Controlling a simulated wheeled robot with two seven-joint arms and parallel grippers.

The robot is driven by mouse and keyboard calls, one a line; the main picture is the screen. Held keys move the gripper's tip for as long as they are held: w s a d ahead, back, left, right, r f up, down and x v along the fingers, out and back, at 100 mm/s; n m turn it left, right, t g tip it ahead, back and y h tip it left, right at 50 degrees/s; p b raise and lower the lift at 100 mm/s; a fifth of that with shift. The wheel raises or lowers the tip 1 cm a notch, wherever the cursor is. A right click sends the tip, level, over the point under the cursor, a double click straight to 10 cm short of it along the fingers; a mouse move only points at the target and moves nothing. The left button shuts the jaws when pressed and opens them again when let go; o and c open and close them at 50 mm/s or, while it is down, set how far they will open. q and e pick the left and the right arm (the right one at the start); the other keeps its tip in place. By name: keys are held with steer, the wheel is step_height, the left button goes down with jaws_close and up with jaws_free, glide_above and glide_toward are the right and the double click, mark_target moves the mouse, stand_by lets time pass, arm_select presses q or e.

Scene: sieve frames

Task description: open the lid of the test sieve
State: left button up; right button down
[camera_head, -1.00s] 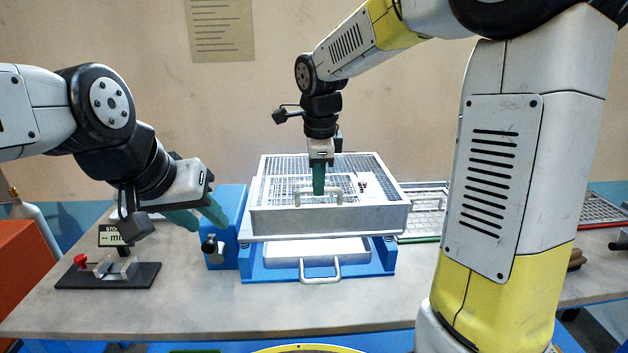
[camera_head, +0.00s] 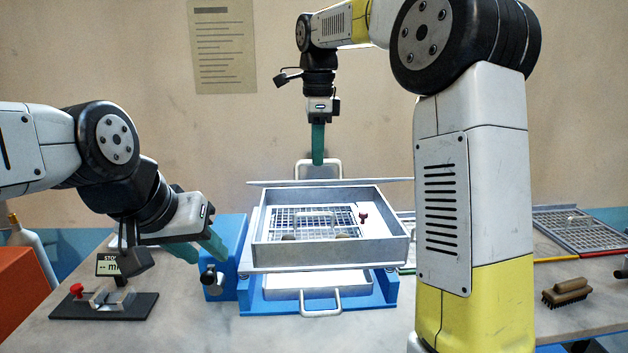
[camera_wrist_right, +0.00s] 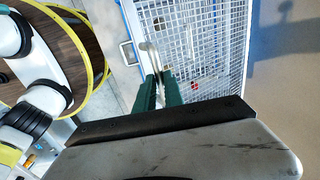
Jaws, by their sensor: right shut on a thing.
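The test sieve (camera_head: 400,245) is a grey metal box on a blue base in the head view. Its top is uncovered and its mesh floor shows inside, with a small red part and a few brownish lumps. The lid (camera_head: 375,183) is a thin mesh panel held above the sieve, nearly edge-on and apart from it. My right gripper (camera_head: 318,160) is shut on the lid's handle (camera_head: 338,168). The lid mesh (camera_wrist_right: 205,45) also shows in the right wrist view beside the green fingers. My left gripper (camera_head: 203,252) is open and empty, left of the sieve.
A blue block (camera_head: 228,240) stands left of the sieve near my left fingers. A small stand with a red button (camera_head: 76,290) is at the table's left. A brush (camera_head: 567,291) and a mesh panel (camera_head: 585,230) lie at the right. The front table is clear.

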steer(key=w+r, duration=0.4)
steer(key=w, duration=0.1)
steer(key=shift+w+r, duration=0.15)
steer(key=shift+r, duration=0.2)
steer(key=c, duration=1.5)
jaws_free()
steer(key=shift+w+a, duration=0.1)
steer(key=shift+o, duration=0.2)
steer(key=shift+r, duration=0.15)
